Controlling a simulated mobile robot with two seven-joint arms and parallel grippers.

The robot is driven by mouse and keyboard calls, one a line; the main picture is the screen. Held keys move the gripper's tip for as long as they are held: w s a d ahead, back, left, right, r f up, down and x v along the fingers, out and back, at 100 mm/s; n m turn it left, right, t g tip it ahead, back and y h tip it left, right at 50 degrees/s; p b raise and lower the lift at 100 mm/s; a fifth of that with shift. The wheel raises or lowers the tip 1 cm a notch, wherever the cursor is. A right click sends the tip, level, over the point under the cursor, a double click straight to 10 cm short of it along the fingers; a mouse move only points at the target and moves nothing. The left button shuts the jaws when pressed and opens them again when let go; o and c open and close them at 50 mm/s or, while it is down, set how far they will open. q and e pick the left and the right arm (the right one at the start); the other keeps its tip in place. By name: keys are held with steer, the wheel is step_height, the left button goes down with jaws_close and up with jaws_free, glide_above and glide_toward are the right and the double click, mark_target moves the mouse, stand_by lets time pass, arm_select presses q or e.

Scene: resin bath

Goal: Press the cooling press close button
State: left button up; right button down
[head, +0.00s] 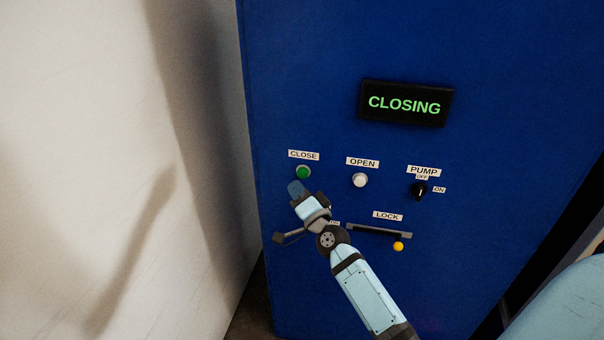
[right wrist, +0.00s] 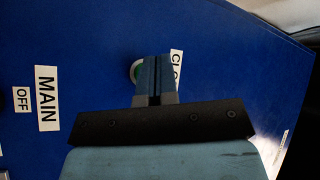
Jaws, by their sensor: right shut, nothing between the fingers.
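The green close button (head: 303,172) sits under the CLOSE label (head: 303,155) on the blue press panel (head: 310,90). The display (head: 405,104) reads CLOSING in green letters. My right gripper (head: 295,188) is shut and empty, with its fingertips just below the button in the head view. In the right wrist view the shut fingers (right wrist: 154,75) cover most of the green button (right wrist: 135,71), and only its left edge shows. I cannot tell whether the fingertips touch it. My left gripper is in neither view.
To the right are the white open button (head: 360,180), the black pump knob (head: 419,190) and the lock slot (head: 379,231) with a yellow knob (head: 398,246). A pale wall (head: 90,150) stands left of the panel. The right wrist view shows a MAIN label (right wrist: 47,98).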

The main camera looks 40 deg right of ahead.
steer(key=s+a, duration=0.2)
steer(key=shift+s+a+p, duration=0.15)
steer(key=shift+a+p, duration=0.2)
steer(key=shift+a, duration=0.05)
stand_by(0.6)
steer(key=s+a+f+n+g+y+p, duration=0.1)
steer(key=s+a+f+n+g, duration=0.2)
steer(key=s+a+f+n, duration=0.2)
steer(key=s+a+f+n+g+y+p, duration=0.1)
steer(key=s+a+f+n, duration=0.4)
steer(key=s, duration=0.7)
steer(key=s+a+f+n+g+y+p, duration=0.1)
steer(key=s+a+f+n+g+y, duration=0.2)
steer(key=s+a+f+n+g, duration=0.2)
steer(key=s+f, duration=0.3)
steer(key=f, duration=0.1)
steer(key=shift+s+a+n+g+p, duration=0.15)
steer(key=shift+s+n+g+p, duration=0.15)
steer(key=shift+p, duration=0.1)
